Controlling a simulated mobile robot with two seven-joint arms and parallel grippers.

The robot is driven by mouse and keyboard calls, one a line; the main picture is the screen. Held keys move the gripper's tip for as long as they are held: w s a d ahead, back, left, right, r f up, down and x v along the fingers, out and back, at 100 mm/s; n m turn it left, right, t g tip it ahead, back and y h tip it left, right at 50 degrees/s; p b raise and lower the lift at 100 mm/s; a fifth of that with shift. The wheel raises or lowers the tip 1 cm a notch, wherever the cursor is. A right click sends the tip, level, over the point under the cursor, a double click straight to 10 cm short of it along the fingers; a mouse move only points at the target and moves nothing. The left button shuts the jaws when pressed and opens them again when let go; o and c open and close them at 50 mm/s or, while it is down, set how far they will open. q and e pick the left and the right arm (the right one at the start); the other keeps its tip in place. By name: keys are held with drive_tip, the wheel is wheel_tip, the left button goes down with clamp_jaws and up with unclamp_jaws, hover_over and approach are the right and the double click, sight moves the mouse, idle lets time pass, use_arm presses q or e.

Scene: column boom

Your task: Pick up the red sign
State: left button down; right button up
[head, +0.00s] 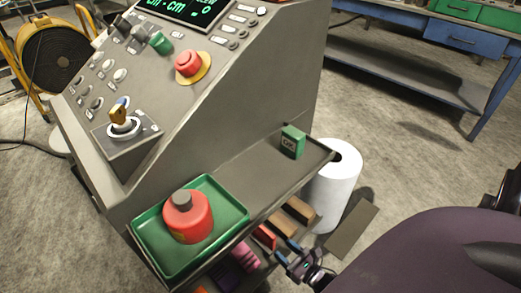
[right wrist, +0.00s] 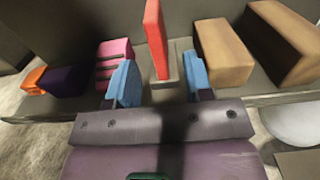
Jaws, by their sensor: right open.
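The red sign (right wrist: 156,38) is a thin red plate standing upright in a small grey holder on the lower shelf. In the head view it shows as a small red piece (head: 265,237) under the upper shelf's edge, partly hidden. My right gripper (head: 287,251) is in front of the lower shelf, with its blue fingertips towards it. In the right wrist view the gripper (right wrist: 159,79) is open and empty, with one finger on each side of the sign's line. The sign appears just beyond the fingertips; contact cannot be told. My left gripper is not in view.
Brown blocks (right wrist: 222,52) stand right of the sign; a pink ridged object (right wrist: 114,60) stands left. A white roll (head: 335,185) stands on the floor.

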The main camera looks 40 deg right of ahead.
sight(266, 236)
drive_tip(key=w, duration=0.4)
drive_tip(key=w+a+b, duration=0.1)
drive_tip(key=w, duration=0.2)
drive_tip(key=shift+f, duration=0.2)
drive_tip(key=shift+w, duration=0.6)
drive_tip(key=shift+r, duration=0.1)
drive_tip(key=shift+c, duration=0.5)
clamp_jaws()
